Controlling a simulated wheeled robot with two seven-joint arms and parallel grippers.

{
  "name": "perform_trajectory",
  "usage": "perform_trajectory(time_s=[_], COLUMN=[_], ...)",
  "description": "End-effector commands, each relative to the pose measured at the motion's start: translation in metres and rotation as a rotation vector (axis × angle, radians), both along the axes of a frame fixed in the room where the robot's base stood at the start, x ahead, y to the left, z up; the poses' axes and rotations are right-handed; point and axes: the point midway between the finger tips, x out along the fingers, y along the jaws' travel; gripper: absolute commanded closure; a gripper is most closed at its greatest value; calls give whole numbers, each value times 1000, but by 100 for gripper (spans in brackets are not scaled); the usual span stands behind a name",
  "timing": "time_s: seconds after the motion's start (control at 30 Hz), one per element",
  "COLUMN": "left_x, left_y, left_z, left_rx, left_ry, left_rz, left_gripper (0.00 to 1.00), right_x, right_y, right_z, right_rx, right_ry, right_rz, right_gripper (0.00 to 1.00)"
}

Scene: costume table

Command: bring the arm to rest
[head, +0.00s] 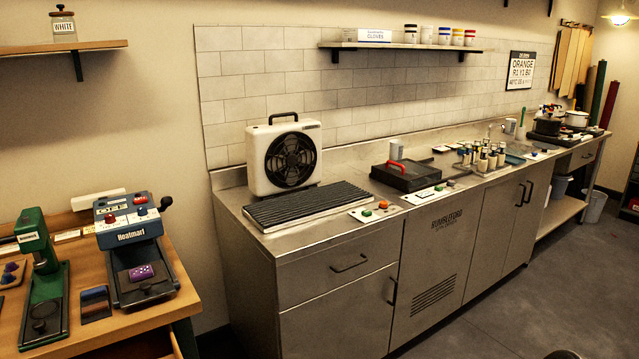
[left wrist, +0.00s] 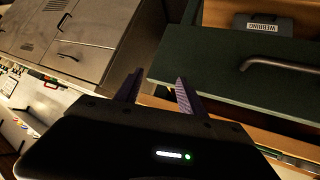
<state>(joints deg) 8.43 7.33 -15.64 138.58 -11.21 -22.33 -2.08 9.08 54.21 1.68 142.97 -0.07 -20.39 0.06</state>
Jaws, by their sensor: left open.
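My left gripper (left wrist: 156,88) shows in the left wrist view, with its two fingers apart and nothing between them. It hangs in front of a dark green drawer front (left wrist: 230,70) with a metal handle and a steel cabinet (left wrist: 75,35). A green light glows on its body. No arm or gripper clearly shows in the head view. My right gripper is in neither view.
In the head view, a wooden bench (head: 95,325) at left holds a green press (head: 42,270) and a blue heat press (head: 135,245). A steel counter (head: 235,195) carries a fan unit (head: 260,165) and a black case (head: 390,177). Grey floor (head: 500,310) at lower right is mostly clear.

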Motion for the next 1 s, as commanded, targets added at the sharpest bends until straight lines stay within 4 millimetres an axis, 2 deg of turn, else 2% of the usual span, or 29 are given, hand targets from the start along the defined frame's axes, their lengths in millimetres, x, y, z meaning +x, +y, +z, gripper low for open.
perform_trajectory(time_s=[0.03,0.13,0.23,0.3,0.4,0.5,0.6,0.7,0.8,1.0], left_x=[-4,-18,-47,-75,-123,-170,-208,-230,-239,-239], left_y=[-16,-53,-102,-138,-187,-226,-253,-267,-271,-270], left_z=[-20,-63,-116,-152,-195,-225,-242,-251,-255,-255], left_rx=[-22,-75,-140,-188,-250,-299,-331,-348,-353,-353], left_ry=[43,142,277,381,527,648,737,786,807,807], left_rz=[-18,-55,-103,-140,-191,-239,-281,-308,-314,-313], left_gripper=[53,53,53,53,53,53,53,53,53,53], right_x=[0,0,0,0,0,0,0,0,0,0], right_y=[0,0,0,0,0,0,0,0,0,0], right_z=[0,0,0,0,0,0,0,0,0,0], right_rx=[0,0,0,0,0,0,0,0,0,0], right_ry=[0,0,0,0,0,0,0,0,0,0], right_rz=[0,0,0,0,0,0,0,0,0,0], right_gripper=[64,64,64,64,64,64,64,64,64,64])
